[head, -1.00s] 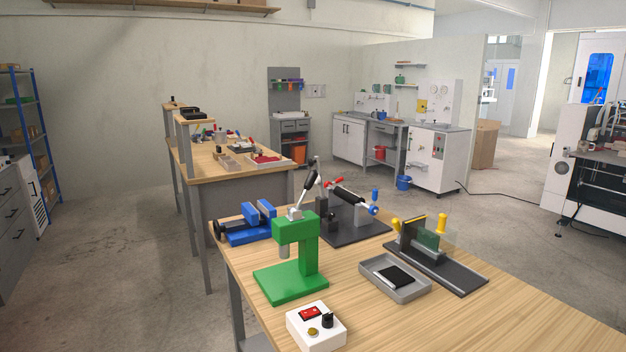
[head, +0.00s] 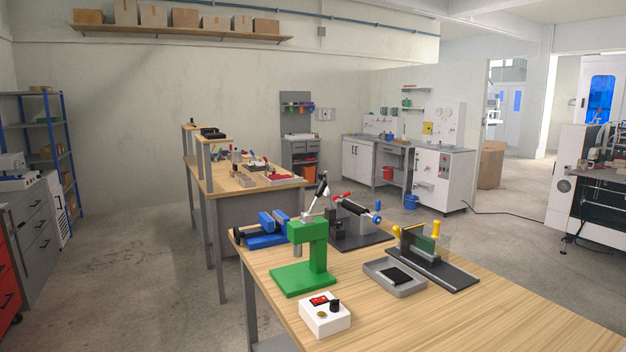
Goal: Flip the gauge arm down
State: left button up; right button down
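I cannot tell for sure which part is the gauge arm. On the wooden workbench (head: 440,310) stands a green press (head: 318,258) with a black-handled lever raised. Behind it is a dark-based fixture (head: 360,238) with a black roller and red-tipped handles. To its right is a dark-based fixture (head: 452,278) with upright plates and yellow knobs. Neither of my grippers is in view.
A white control box (head: 325,318) with a red switch sits at the near bench edge. A blue vise (head: 264,238) and a grey tray (head: 380,284) are also on the bench. A second bench (head: 215,178) stands behind. Floor is clear at left.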

aim_at(327, 193)
jog(key=i+j+u, duration=0.1)
jog(key=i+j, duration=0.3)
jog(key=i+j+u, duration=0.1)
jog(key=i+j, duration=0.25)
jog(key=i, duration=0.15)
jog(key=i+j+u, duration=0.1)
jog(key=i+j, duration=0.25)
jog(key=i+j+u, duration=0.1)
jog(key=i+j, duration=0.15)
jog(key=i, duration=0.35)
jog(key=i+j+u, duration=0.1)
jog(key=i+j, duration=0.15)
jog(key=i, duration=0.25)
